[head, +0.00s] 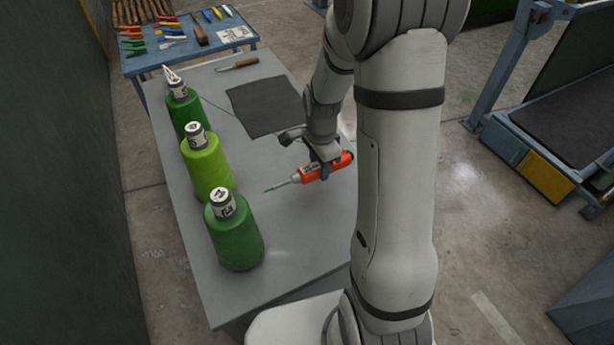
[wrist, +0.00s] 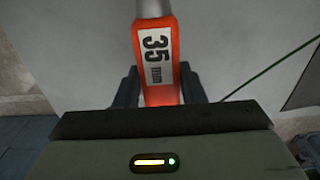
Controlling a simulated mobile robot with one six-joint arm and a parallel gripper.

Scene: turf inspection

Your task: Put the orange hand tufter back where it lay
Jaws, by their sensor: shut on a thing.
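The orange hand tufter (head: 339,163) is in my gripper (head: 325,171), which is shut around its body. Its thin metal tip with a green end points left in the head view. In the wrist view the orange tufter (wrist: 176,90) with a "35 mm" label sits between the fingers of my gripper (wrist: 160,88). It is over the grey table (head: 290,235); I cannot tell whether it touches the top. A dark mat (head: 264,107) lies flat on the table behind it, with nothing on it.
Three green yarn cones (head: 207,162) stand along the table's left side. A wooden-handled tool (head: 238,64) lies at the far end. A blue bench (head: 165,58) with several tools stands beyond. A thin green line crosses the wrist view.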

